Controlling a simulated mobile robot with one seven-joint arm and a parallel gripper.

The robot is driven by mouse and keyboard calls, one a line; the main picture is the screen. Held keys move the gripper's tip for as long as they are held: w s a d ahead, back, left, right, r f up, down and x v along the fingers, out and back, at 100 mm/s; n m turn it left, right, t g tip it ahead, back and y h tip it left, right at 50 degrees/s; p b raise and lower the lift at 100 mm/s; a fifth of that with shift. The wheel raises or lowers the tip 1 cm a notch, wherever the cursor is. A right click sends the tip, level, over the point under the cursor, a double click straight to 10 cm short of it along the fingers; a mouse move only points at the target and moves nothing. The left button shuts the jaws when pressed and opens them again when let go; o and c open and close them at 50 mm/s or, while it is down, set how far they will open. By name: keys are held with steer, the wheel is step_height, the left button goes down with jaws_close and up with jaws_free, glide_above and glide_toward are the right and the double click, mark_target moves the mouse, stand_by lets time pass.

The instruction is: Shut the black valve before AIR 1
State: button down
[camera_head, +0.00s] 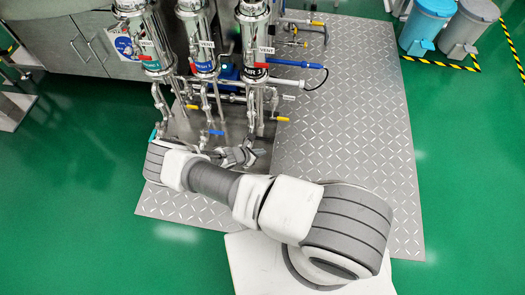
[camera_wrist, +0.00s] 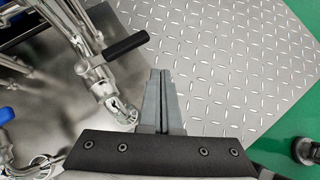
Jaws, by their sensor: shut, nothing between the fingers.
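A valve with a black lever handle (camera_wrist: 126,44) sits on a steel pipe in the upper left of the wrist view. The handle points up and right, sticking out sideways from the pipe in this view. My gripper (camera_wrist: 161,76) is shut and empty, its grey fingers pressed together. In the picture its fingertips are below and right of the handle's free end, apart from it. In the head view my gripper (camera_head: 250,152) is low beside the pipework. I cannot make out the black handle or an AIR 1 label there.
Bare diamond-plate floor (camera_head: 350,130) lies to the right. Bins (camera_head: 425,25) stand far off at upper right.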

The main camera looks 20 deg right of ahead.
steer(key=s+a+r+p, duration=0.3)
steer(key=s+r+p, duration=0.1)
steer(key=s+r, duration=0.2)
steer(key=shift+s+r, duration=0.4)
steer(key=shift+r, duration=0.15)
steer(key=shift+a, duration=0.1)
